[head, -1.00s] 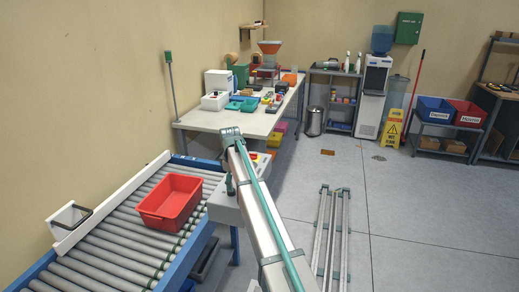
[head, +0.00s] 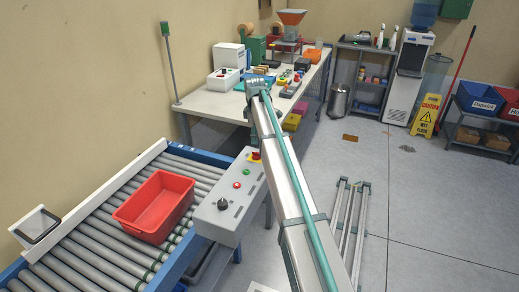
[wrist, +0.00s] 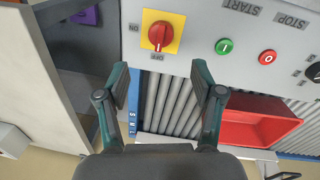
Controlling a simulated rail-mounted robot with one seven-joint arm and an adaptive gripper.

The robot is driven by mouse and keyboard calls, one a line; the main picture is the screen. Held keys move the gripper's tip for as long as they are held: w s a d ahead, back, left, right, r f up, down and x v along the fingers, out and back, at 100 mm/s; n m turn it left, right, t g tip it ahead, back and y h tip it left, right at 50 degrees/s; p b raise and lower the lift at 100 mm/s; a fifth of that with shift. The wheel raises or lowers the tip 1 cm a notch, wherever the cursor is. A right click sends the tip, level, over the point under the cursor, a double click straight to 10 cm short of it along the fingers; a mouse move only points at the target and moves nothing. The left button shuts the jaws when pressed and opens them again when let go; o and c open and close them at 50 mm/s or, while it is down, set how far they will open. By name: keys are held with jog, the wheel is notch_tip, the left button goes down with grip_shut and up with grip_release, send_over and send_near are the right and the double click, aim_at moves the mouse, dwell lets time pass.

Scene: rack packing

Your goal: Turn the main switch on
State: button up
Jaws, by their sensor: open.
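The main switch is a red rotary knob on a yellow plate (wrist: 159,34), at the top of the wrist view. Its handle stands upright in that view, in line with the OFF label below; the ON label is to the left. In the head view the switch (head: 255,156) sits at the far end of the grey control panel (head: 232,205), partly beside my arm. My gripper (wrist: 160,82) is open and empty, its fingers apart below the switch in the wrist view, not touching it. In the head view my arm hides most of the gripper.
Green start (wrist: 224,46) and red stop (wrist: 267,57) buttons are right of the switch on the panel. A red bin (head: 155,205) stands on the roller conveyor (head: 95,235). A cluttered workbench (head: 215,103) is behind.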

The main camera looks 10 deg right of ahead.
aim_at(257, 153)
jog(key=f, duration=0.3)
jog(key=f+p, duration=0.1)
jog(key=f, duration=0.2)
jog(key=f+p, duration=0.1)
jog(key=f, duration=0.3)
jog(key=shift+w+d, duration=0.15)
jog(key=shift+w, duration=0.2)
jog(key=c, duration=1.1)
